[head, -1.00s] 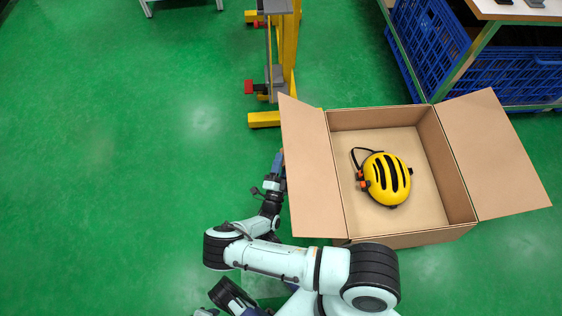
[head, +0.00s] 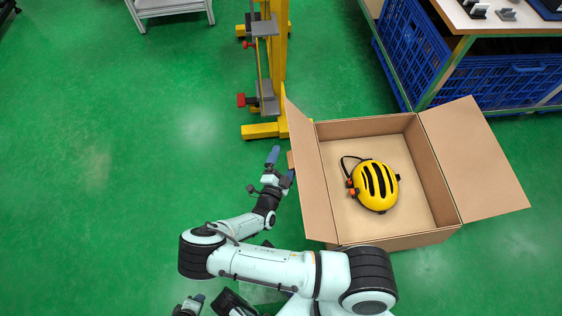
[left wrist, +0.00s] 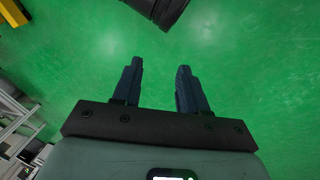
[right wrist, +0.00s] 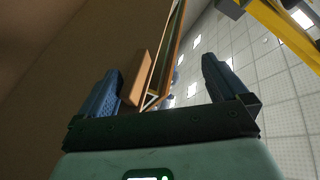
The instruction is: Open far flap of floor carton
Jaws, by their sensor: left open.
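The open carton (head: 385,243) stands on the green floor at the right of the head view. Its left flap (head: 312,180) tilts steeply up and out; its right flap (head: 475,160) is folded outward. A yellow helmet (head: 375,187) lies inside. My right gripper (head: 282,165) is beside the outer face of the left flap. In the right wrist view its jaws (right wrist: 160,72) are open, with a small brown tab (right wrist: 136,78) between them, closer to the left finger. Contact is unclear. My left gripper (left wrist: 160,85) is open and empty above bare floor.
A yellow post stand (head: 280,60) rises just behind the carton's left flap. Blue crates (head: 420,50) sit under a table (head: 500,20) at the back right. Open floor lies to the left.

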